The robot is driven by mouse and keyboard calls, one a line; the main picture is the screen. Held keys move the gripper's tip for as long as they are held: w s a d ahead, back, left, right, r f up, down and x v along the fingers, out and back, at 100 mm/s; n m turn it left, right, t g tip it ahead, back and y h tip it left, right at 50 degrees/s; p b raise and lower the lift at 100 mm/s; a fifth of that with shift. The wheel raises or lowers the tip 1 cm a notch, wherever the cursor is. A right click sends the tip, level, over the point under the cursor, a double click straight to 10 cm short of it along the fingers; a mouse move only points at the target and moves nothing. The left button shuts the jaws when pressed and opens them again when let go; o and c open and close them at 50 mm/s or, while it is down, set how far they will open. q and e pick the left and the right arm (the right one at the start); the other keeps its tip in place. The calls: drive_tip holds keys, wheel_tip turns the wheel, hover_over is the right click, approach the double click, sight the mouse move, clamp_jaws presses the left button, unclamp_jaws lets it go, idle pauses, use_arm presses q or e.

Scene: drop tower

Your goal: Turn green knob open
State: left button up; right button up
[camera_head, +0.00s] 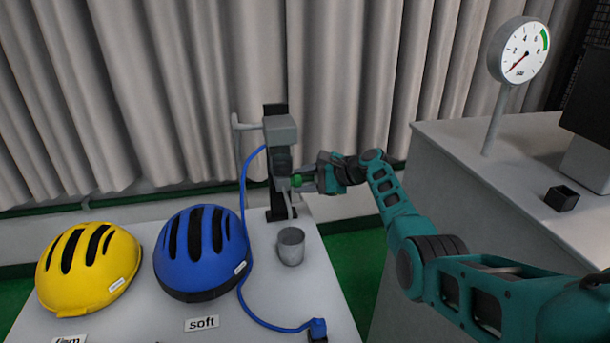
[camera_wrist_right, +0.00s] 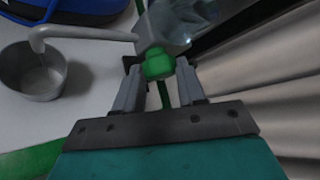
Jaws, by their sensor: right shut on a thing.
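The green knob (camera_head: 297,180) sits on the front of a grey dispenser (camera_head: 281,130) mounted on a dark upright post at the far edge of the table. My right gripper (camera_head: 308,181) reaches it from the right and is shut on it. In the right wrist view the knob (camera_wrist_right: 157,64) lies between the two grey fingertips (camera_wrist_right: 159,77), with the clear and grey body just beyond. A bent spout (camera_wrist_right: 75,35) comes off that body over a grey cup (camera_wrist_right: 34,72). The cup also shows in the head view (camera_head: 291,246). My left gripper is not in view.
A blue helmet (camera_head: 203,250) and a yellow helmet (camera_head: 89,265) stand left on the white table (camera_head: 318,285), with a "soft" label (camera_head: 202,324) in front. A blue cable (camera_head: 253,304) runs along it. A gauge (camera_head: 519,50) and small black box (camera_head: 562,198) stand on the right counter (camera_head: 470,140).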

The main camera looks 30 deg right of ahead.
use_arm(q)
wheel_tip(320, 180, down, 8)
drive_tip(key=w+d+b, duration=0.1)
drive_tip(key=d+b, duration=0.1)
drive_tip(key=b, duration=0.9)
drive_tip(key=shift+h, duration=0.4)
use_arm(e)
drive_tip(key=m+g, duration=0.1)
drive_tip(key=g, duration=0.1)
drive_tip(key=m+g, duration=0.1)
drive_tip(key=g, duration=0.1)
drive_tip(key=shift+w+d+r+m, duration=0.1)
drive_tip(key=shift+w+r+m, duration=0.2)
drive_tip(key=shift+r, duration=0.1)
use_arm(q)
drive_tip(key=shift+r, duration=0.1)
use_arm(e)
drive_tip(key=shift+r, duration=0.1)
drive_tip(key=o, duration=0.7)
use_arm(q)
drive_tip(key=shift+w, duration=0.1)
use_arm(e)
drive_tip(key=shift+o, duration=0.2)
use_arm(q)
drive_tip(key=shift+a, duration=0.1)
use_arm(e)
drive_tip(key=shift+f, duration=0.2)
drive_tip(key=shift+r, duration=0.1)
